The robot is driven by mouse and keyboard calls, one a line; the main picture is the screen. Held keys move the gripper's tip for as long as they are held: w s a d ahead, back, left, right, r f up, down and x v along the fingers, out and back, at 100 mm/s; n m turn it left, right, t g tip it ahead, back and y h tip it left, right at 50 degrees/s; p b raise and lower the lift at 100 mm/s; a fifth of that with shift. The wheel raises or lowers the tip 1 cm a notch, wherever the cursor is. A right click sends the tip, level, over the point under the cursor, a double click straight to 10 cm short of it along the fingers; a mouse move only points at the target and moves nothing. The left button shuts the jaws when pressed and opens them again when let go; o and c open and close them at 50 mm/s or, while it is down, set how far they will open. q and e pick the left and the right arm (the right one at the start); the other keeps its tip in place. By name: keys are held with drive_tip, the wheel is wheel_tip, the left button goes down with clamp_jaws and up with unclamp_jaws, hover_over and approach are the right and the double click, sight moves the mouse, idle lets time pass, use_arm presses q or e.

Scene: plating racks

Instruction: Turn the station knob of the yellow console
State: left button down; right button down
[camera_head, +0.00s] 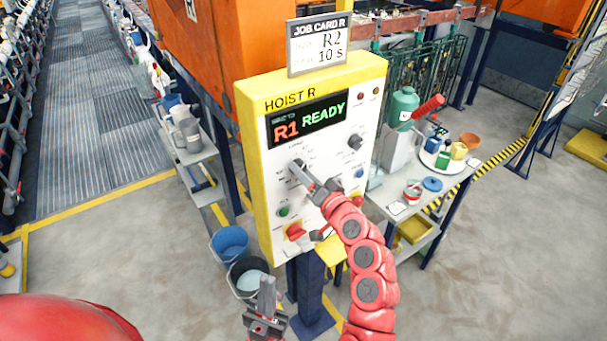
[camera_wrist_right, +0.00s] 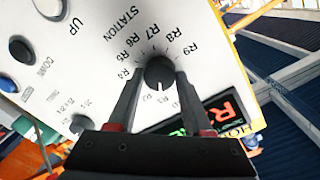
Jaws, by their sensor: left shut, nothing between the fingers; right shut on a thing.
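The yellow console (camera_head: 250,160) has a white face and stands upright on a dark blue post. Its display (camera_head: 308,119) reads R1 and READY. The job card (camera_head: 317,45) on top reads R2, 10 s. My right gripper (camera_head: 302,172) is shut on the station knob, which is mostly hidden in the head view. In the right wrist view the dark round station knob (camera_wrist_right: 160,71) sits between the fingertips (camera_wrist_right: 158,80); its white mark points down the picture, and its exact label there is too small to read. My left gripper (camera_head: 265,295) is shut and empty, low and apart from the console.
Other controls sit on the face: a dark knob (camera_head: 355,142), a green button (camera_head: 284,211) and a red switch (camera_head: 296,231). Blue (camera_head: 229,243) and black (camera_head: 247,279) buckets stand near my left gripper. A side table (camera_head: 455,181) with bottles stands right of the console.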

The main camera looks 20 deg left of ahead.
drive_tip(key=m, duration=0.5)
idle(0.6)
drive_tip(key=shift+c, duration=1.6)
unclamp_jaws()
drive_tip(key=shift+d, duration=0.1)
drive_tip(key=b+v, duration=0.1)
drive_tip(key=v, duration=1.6)
drive_tip(key=shift+d+r, duration=0.25)
